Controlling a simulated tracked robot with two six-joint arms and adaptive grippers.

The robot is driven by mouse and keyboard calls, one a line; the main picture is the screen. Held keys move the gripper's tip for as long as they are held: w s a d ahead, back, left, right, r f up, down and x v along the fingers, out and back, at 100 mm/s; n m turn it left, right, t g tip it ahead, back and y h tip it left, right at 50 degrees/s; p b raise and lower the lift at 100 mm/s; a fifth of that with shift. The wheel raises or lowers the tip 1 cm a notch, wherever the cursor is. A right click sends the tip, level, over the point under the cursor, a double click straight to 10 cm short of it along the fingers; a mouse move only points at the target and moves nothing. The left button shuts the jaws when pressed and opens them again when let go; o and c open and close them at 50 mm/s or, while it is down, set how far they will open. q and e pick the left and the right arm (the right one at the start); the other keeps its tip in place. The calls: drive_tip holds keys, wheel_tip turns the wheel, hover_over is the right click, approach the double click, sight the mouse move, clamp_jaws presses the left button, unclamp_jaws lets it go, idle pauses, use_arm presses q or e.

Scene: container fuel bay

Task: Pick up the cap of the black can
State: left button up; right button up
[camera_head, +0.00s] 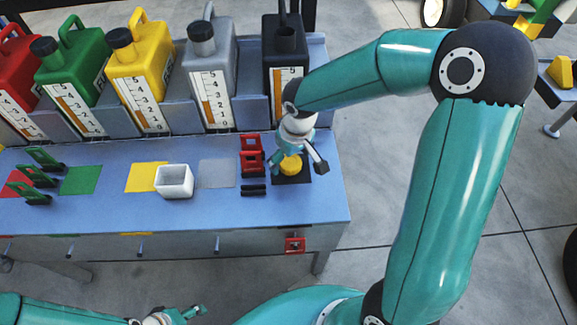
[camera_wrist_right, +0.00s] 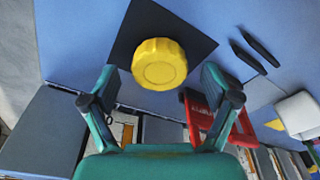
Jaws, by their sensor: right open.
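The black can (camera_head: 270,55) stands at the right end of the row, its neck open with no cap on it. A yellow ribbed cap (camera_head: 291,165) lies on the black square (camera_head: 305,178) in front of it. The cap also shows in the right wrist view (camera_wrist_right: 159,64). My right gripper (camera_head: 298,164) is open and empty above the cap. In the wrist view its fingers are spread to either side of the cap, apart from it. My left gripper (camera_head: 180,315) shows only partly at the bottom edge.
A red stand (camera_head: 251,155) and black bars (camera_head: 253,190) are close left of the black square. A white box (camera_head: 174,181) sits by the yellow square (camera_head: 142,175). Grey (camera_head: 207,75), yellow (camera_head: 140,62), green and red cans line the back.

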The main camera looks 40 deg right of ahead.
drive_tip(key=shift+w+f, duration=0.1)
drive_tip(key=shift+f, duration=0.65)
drive_tip(key=c, duration=1.1)
drive_tip(key=shift+o, duration=0.2)
drive_tip(key=shift+r, duration=0.1)
